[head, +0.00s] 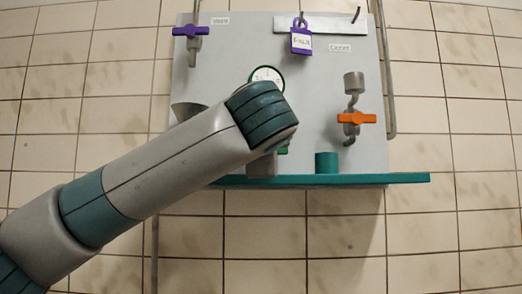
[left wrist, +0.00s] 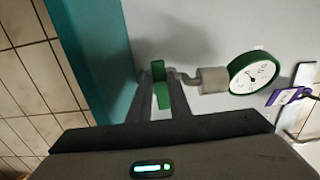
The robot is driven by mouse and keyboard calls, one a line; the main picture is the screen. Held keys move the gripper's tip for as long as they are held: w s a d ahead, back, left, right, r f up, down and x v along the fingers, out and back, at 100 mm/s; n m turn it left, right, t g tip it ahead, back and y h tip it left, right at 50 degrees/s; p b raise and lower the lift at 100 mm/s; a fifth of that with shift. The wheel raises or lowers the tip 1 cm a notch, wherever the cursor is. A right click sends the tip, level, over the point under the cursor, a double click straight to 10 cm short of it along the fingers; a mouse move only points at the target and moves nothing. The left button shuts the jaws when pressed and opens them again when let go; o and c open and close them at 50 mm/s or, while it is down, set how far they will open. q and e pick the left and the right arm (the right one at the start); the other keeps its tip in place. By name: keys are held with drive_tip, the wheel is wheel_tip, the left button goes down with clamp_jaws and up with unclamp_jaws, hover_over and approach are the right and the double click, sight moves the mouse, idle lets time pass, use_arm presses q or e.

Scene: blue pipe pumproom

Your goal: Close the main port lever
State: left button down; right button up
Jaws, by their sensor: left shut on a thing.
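A green lever (left wrist: 161,92) sits on a grey pipe fitting beside the round gauge (left wrist: 253,73) in the left wrist view. My left gripper (left wrist: 160,78) has one finger on each side of this lever and is shut on it. In the head view my left arm covers the gripper and most of the lever; only a small green bit (head: 284,150) shows past the wrist. No readable label marks the green lever as the main port. My right gripper is not in view.
On the grey panel (head: 228,75) are a purple lever (head: 190,31) at upper left, an orange lever (head: 356,118) at right and a purple padlock (head: 301,41) at the top.

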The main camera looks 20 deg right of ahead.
use_arm(q)
drive_tip(key=shift+f, duration=0.1)
drive_tip(key=c, duration=1.6)
unclamp_jaws()
drive_tip(key=shift+c, duration=0.2)
drive_tip(key=shift+s, duration=0.15)
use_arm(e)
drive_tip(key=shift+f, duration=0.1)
use_arm(q)
drive_tip(key=shift+s+a+b, duration=0.2)
drive_tip(key=shift+s+b, duration=0.1)
drive_tip(key=shift+s, duration=0.25)
drive_tip(key=b+v, duration=0.4)
drive_tip(key=v, duration=1.2)
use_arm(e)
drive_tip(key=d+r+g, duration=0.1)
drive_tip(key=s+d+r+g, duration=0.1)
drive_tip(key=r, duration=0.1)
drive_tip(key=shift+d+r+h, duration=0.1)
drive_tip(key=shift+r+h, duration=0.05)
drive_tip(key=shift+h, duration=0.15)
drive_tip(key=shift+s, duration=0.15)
